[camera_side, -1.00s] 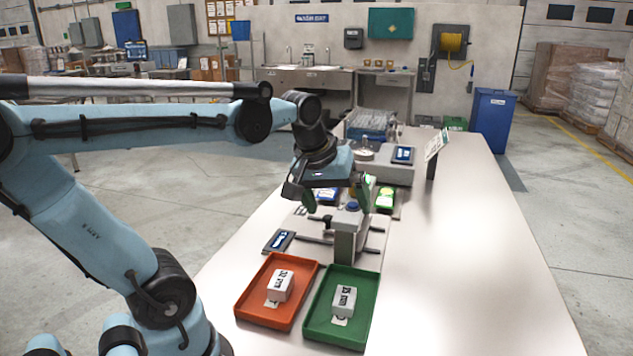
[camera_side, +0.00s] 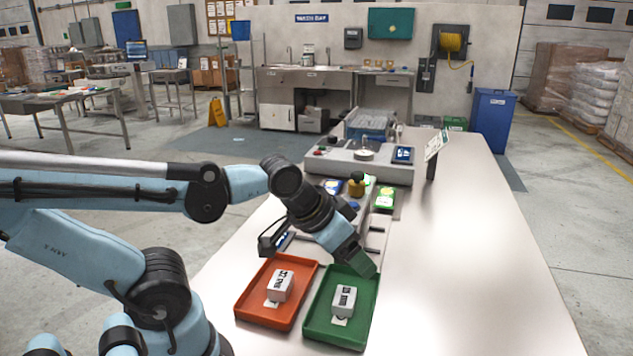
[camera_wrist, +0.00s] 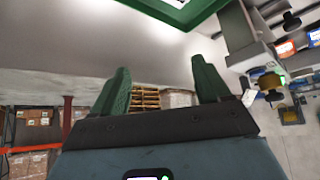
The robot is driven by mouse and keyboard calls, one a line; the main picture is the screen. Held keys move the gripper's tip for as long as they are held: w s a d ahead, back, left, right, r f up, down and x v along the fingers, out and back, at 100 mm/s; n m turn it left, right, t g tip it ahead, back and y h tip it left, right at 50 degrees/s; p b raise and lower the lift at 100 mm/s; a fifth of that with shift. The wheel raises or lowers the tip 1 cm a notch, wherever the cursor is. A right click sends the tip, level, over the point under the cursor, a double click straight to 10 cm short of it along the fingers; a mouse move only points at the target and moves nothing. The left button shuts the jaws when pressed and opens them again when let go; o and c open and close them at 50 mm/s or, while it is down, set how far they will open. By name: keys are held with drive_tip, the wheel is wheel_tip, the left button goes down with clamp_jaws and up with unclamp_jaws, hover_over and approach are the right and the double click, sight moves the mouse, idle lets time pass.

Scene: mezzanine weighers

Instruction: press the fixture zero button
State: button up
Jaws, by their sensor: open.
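The grey clamp fixture stands mid-table beyond the trays, partly hidden by my wrist in the side view. A blue round button (camera_side: 353,205) shows on it, just in front of a dark yellow knob (camera_side: 356,184). In the wrist view the fixture's grey metal (camera_wrist: 238,32) is at the upper right, with the yellow knob (camera_wrist: 270,82) beside it. My gripper (camera_side: 366,266) is tilted above the far edge of the green tray, nearer the camera than the button and apart from it. Its two green fingers (camera_wrist: 160,80) are spread with nothing between them.
An orange tray (camera_side: 242,306) and a green tray (camera_side: 366,325) lie at the near end, each with a labelled grey block (camera_side: 281,285) (camera_side: 344,300). A grey weigher (camera_side: 340,168) and a tilted sign (camera_side: 436,145) stand farther back. The table's right side is clear.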

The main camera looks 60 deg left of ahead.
clamp_jaws()
idle(1.4)
